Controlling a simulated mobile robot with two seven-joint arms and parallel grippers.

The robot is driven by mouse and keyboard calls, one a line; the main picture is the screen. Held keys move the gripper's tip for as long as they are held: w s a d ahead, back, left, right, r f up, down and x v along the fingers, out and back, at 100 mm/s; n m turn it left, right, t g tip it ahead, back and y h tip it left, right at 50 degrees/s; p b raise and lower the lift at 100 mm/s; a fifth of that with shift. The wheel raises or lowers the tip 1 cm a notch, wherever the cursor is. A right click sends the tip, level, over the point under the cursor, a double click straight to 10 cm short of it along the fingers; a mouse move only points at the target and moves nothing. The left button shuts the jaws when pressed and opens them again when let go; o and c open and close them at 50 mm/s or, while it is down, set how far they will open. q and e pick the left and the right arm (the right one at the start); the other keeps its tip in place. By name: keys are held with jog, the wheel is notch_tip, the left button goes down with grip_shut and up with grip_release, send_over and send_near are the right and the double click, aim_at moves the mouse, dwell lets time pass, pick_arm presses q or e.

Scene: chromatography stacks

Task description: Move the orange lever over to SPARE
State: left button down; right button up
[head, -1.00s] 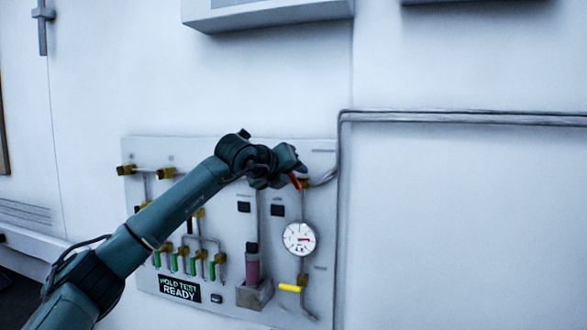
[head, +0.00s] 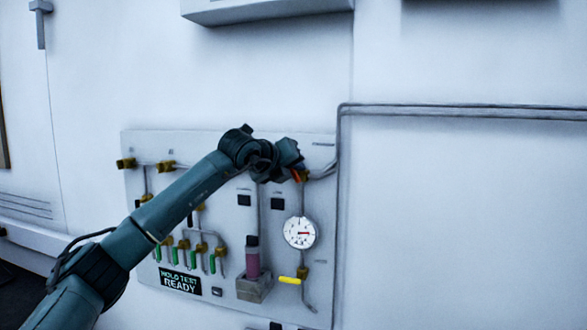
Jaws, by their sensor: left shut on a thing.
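The orange lever (head: 297,178) is a small orange strip on a brass valve (head: 304,176) at the upper right of the wall panel. My left gripper (head: 297,172) is shut on the orange lever, and its dark body hides most of it. The lever's exact angle is hard to tell. No readable SPARE label shows; the small marks near the valve are too blurred to read. My right gripper is not in view.
The grey panel (head: 225,215) also carries a round gauge (head: 300,233), a yellow handle (head: 289,281), several green-handled valves (head: 192,259), a purple cylinder (head: 252,262) and a display (head: 180,281) reading HOLD TEST READY. A pipe (head: 450,115) runs along the wall to the right.

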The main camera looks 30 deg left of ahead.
pick_arm(q)
jog(key=f+n+b, duration=0.1)
jog(key=b, duration=0.2)
jog(key=shift+a+h, duration=0.15)
jog(key=shift+h, duration=0.25)
jog(key=shift+a+n+t+b, duration=0.1)
jog(key=shift+n+t+b, duration=0.2)
jog(key=shift+b, duration=0.1)
jog(key=shift+r, duration=0.3)
jog(key=c, duration=1.5)
grip_release()
jog(key=shift+s, duration=0.1)
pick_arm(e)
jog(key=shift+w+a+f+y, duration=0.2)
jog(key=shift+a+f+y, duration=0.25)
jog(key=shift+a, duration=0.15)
